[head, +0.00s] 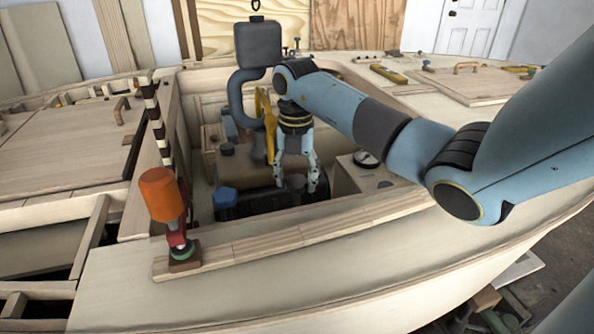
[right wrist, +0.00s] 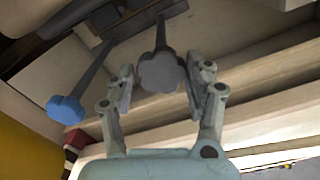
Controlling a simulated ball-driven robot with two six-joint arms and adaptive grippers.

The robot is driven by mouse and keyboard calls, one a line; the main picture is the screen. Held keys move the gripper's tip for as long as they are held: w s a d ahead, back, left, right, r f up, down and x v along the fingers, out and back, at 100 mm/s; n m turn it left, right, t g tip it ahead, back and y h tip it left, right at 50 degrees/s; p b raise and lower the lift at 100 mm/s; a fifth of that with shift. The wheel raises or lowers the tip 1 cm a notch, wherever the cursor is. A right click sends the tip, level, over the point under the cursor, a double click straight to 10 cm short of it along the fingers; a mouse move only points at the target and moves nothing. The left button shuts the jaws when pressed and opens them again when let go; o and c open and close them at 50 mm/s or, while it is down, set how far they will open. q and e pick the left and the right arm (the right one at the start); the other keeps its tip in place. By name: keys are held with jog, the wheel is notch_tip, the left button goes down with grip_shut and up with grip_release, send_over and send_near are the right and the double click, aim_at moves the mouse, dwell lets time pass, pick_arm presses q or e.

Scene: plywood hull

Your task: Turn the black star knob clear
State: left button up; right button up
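The black star knob (right wrist: 160,73), dark grey and lobed on a stem, lies between the fingers of my right gripper (right wrist: 158,80) in the right wrist view. The fingers stand open on either side of it, with a small gap at the left finger; contact at the right finger is hard to tell. In the head view, my right gripper (head: 296,186) points down into the open well, with the black knob (head: 296,183) between its fingertips. A blue star knob (head: 225,197) is to the left; it also shows in the right wrist view (right wrist: 66,109). My left gripper is not in view.
A wooden coaming (head: 265,243) borders the well in front. An orange-topped tool (head: 165,197) stands at its left end. A grey tank with a bent hose (head: 257,43) rises behind, beside a yellow part (head: 265,115). A round gauge (head: 366,159) is to the right.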

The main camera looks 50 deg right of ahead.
notch_tip(320, 180, up, 8)
jog(key=shift+f, duration=0.2)
dwell(0.4)
dwell(0.5)
